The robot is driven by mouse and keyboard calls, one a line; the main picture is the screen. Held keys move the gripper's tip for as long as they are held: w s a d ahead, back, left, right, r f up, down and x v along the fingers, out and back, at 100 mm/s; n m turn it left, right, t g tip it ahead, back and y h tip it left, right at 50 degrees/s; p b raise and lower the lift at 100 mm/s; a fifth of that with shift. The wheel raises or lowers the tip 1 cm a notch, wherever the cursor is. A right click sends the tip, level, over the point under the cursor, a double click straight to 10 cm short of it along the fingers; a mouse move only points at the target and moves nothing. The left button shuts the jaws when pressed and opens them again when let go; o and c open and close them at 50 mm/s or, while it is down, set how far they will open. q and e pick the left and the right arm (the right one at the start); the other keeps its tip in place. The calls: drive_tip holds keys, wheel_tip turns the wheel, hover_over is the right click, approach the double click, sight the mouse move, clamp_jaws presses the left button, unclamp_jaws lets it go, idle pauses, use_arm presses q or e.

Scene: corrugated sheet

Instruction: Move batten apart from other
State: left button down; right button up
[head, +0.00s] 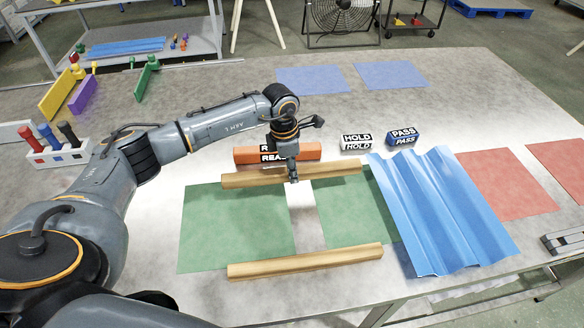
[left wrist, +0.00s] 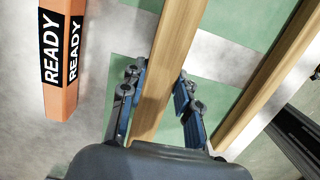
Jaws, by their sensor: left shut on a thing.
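Two wooden battens lie roughly parallel across the green mats. The far batten (head: 335,170) is under my left gripper (head: 292,177), which points down and is shut on it near its middle. The near batten (head: 305,262) lies apart from it, toward the table's front edge. In the left wrist view, the blue fingers of my left gripper (left wrist: 160,90) straddle the held batten (left wrist: 180,35), and the other batten (left wrist: 268,82) lies to the right. Whether the held batten is lifted I cannot tell. My right gripper is not in view.
An orange READY block (head: 250,154) stands just behind the far batten. HOLD (head: 356,143) and PASS (head: 403,137) blocks stand farther right. A blue corrugated sheet (head: 440,210) lies close to the battens' right ends. A green mat (head: 235,225) shows bare between the battens.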

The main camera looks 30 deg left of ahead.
use_arm(q)
drive_tip(key=shift+f+b, duration=1.2)
drive_tip(key=shift+f, duration=0.45)
drive_tip(key=shift+f+b, duration=0.5)
drive_tip(key=shift+f, duration=0.15)
drive_tip(key=c, duration=0.9)
unclamp_jaws()
drive_tip(key=shift+r, duration=0.1)
drive_tip(key=r, duration=0.8)
drive_tip(key=a+r, duration=0.1)
drive_tip(key=r, duration=0.3)
drive_tip(key=shift+s, duration=0.4)
drive_tip(key=shift+f, duration=0.1)
